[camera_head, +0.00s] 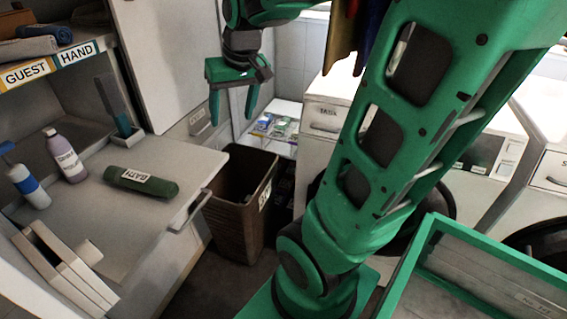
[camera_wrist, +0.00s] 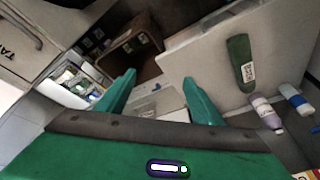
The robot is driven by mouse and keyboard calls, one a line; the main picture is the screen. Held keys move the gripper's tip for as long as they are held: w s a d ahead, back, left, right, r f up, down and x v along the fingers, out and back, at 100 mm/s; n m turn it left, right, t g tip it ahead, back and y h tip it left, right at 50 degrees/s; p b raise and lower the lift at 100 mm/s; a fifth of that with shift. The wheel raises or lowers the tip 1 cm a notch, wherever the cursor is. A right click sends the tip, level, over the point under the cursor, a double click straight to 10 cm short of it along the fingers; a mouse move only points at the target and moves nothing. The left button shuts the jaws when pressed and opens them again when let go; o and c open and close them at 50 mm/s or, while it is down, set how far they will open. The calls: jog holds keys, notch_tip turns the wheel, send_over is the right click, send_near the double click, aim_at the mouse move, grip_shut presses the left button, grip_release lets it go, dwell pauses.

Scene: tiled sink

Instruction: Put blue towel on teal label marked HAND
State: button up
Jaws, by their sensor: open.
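A rolled blue towel (camera_head: 46,32) lies on the upper shelf at the top left of the head view, behind the shelf's front edge. A grey folded cloth (camera_head: 27,49) is in front of it. The teal label marked HAND (camera_head: 77,53) is on the front edge of that shelf, right of the yellow GUEST label (camera_head: 26,73). My gripper (camera_head: 232,112) is open and empty, pointing down, well to the right of the shelf and above the bin. Its two fingers also show apart in the wrist view (camera_wrist: 159,84). I cannot make out the blue towel in the wrist view.
A green roll marked BATH (camera_head: 141,182) lies on the lower counter (camera_head: 107,226), with a lavender bottle (camera_head: 65,157) and a blue-white bottle (camera_head: 29,187). A brown bin (camera_head: 232,211) stands beside the counter. A cabinet door (camera_head: 178,50) stands between the shelf and my gripper.

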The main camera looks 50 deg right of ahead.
jog(key=s+a+f+m+g, duration=0.1)
jog(key=s+f+g, duration=0.1)
jog(key=s, duration=0.7)
jog(key=s+f+m+g, duration=0.1)
jog(key=s+f+g, duration=0.1)
jog(key=s+f, duration=0.3)
jog(key=s, duration=0.4)
jog(key=shift+s+a+y, duration=0.3)
jog(key=shift+s+a, duration=0.05)
jog(key=shift+s, duration=0.05)
jog(key=shift+w+f, duration=0.3)
jog(key=shift+w, duration=0.35)
dwell(1.2)
